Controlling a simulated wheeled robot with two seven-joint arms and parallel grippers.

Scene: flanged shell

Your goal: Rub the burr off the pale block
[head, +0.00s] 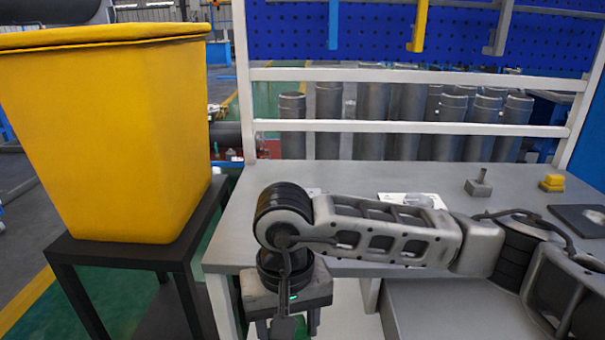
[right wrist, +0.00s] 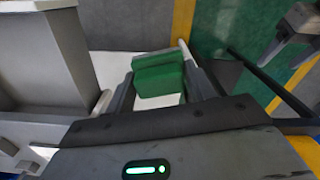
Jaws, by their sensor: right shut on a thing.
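My right gripper (head: 288,326) hangs at the end of the arm from the right, in front of the table's left front corner. In the right wrist view its fingers (right wrist: 160,85) are shut on a green block (right wrist: 158,75). A little of that green shows at the bottom of the head view. A pale piece (head: 418,201) lies on the tabletop behind my arm, partly hidden; I cannot tell if it is the pale block. No burr can be made out. A dark two-pronged part (right wrist: 296,32) at the wrist view's top right may be my left gripper; its jaw state is unclear.
The grey table (head: 335,177) also bears a small grey block with a stem (head: 478,186), a yellow block (head: 552,183) and a dark pad (head: 582,219). A yellow bin (head: 110,130) stands on a black stand (head: 120,250) to the left. White rails (head: 400,127) cross behind.

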